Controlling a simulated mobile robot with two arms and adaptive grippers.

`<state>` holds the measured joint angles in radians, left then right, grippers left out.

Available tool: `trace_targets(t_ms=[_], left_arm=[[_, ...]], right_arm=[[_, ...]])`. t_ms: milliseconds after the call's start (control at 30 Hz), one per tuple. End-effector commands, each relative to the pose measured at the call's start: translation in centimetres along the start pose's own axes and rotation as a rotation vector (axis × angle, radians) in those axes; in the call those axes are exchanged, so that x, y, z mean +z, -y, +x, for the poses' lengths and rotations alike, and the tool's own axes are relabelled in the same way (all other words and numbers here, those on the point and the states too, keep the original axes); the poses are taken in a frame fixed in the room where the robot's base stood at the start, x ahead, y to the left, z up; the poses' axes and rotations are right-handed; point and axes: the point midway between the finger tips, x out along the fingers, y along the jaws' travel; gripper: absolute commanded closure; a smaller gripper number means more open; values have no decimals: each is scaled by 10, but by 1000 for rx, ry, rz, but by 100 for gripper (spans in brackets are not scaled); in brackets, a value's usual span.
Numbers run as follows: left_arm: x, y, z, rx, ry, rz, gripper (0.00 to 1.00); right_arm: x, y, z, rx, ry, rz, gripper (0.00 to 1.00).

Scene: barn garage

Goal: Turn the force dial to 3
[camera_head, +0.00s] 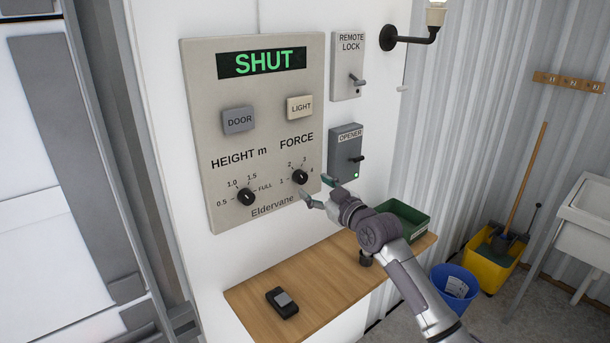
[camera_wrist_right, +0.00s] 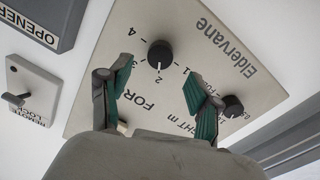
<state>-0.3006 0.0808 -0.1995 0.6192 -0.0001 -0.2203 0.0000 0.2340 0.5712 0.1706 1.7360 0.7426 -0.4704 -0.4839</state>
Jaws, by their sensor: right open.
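The force dial (camera_head: 300,177) is a black round knob at the lower right of the beige control panel (camera_head: 200,120), with marks 1 to 4 around it. In the right wrist view the force dial (camera_wrist_right: 160,55) shows a white pointer line that appears to point near 2. My right gripper (camera_head: 314,190) is open and empty just below and right of the dial. In the wrist view its teal-padded fingers (camera_wrist_right: 160,92) are spread wide, with the dial beyond them and between their directions, apparently untouched. My left gripper is not in view.
The height dial (camera_head: 246,197) is left of the force dial. The DOOR button (camera_head: 238,120), LIGHT button (camera_head: 300,107) and SHUT display (camera_head: 262,61) are above. The opener box (camera_head: 345,150) is close on the right. A wooden shelf (camera_head: 325,295) below holds a small remote (camera_head: 282,302) and green tray (camera_head: 405,220).

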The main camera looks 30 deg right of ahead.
Motion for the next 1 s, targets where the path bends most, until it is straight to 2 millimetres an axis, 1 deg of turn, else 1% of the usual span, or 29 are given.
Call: trace_targets(t_ms=[33,100,200,300,467,700,767,1000], left_arm=[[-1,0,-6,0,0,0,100],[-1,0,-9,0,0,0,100],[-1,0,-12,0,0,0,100],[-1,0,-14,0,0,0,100],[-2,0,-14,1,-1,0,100],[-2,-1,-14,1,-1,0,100],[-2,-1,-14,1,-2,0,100],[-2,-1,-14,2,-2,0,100]], right_arm=[[-4,-2,11,2,-2,4,37],[-3,-1,23,1,0,3,37],[-1,0,36,0,0,3,37],[-1,0,45,0,0,1,37],[0,0,52,0,0,0,37],[1,0,52,0,0,-1,37],[1,0,52,0,1,0,45],[1,0,52,0,1,0,86]])
